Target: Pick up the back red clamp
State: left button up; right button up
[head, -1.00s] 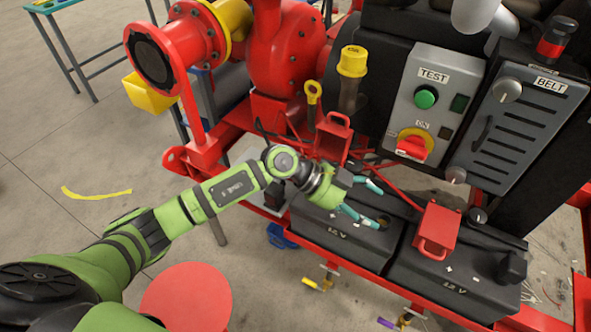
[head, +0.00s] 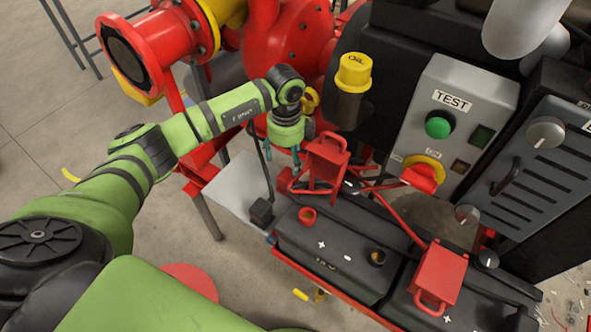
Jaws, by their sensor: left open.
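Two red boxy clamps with loop handles show in the head view. The front red clamp (head: 440,277) sits on the other battery at the lower right. My left gripper (head: 296,160) points down with its teal fingertips just left of the back clamp. It is open and holds nothing. I cannot tell whether a fingertip touches the clamp. My right gripper is out of view.
The battery (head: 335,247) has a small red ring (head: 308,215) on top. A black block (head: 262,211) is by a grey plate (head: 232,185) at left. A yellow-capped oil filler (head: 353,72) and the grey TEST panel (head: 450,100) rise behind. Red pump pipework crowds the back left.

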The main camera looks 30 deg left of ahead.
aim_at(288, 174)
pick_arm(q)
jog(key=shift+f, duration=0.45)
jog(key=f, duration=0.1)
jog(key=f+p, duration=0.1)
jog(key=shift+s+f, duration=0.3)
jog(key=shift+s, duration=0.05)
jog(key=shift+w+f+p, duration=0.2)
jog(key=shift+f+p, duration=0.1)
jog(key=shift+f, duration=1.25)
jog(key=c, duration=1.4)
jog(key=shift+c, duration=0.2)
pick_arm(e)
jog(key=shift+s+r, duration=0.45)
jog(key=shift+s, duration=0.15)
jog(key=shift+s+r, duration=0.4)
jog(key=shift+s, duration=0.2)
